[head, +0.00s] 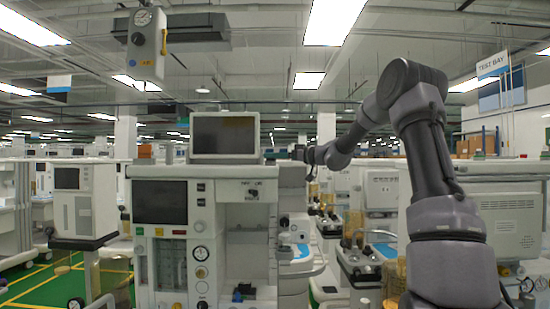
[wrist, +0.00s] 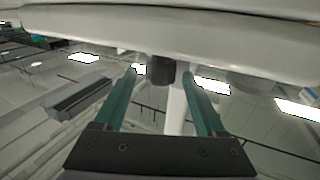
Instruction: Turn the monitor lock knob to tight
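The monitor (head: 224,135), with a dark screen, stands upright on top of the anaesthesia cart (head: 208,185) in the head view. A short dark round knob (wrist: 160,70) shows in the wrist view, below the edge of a pale housing (wrist: 170,35). My gripper (wrist: 160,74) has its two teal fingers apart, one on each side of the knob, with a visible gap on both sides. In the head view my arm reaches left to the monitor's right side; the gripper is small there and the knob cannot be made out.
A grey-white box with a gauge (head: 147,42) hangs at the upper left. Another cart with a screen (head: 75,195) stands at the left. Equipment with a pale panel (head: 513,220) stands at the right, behind my arm. A pale post (wrist: 176,108) shows behind the knob.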

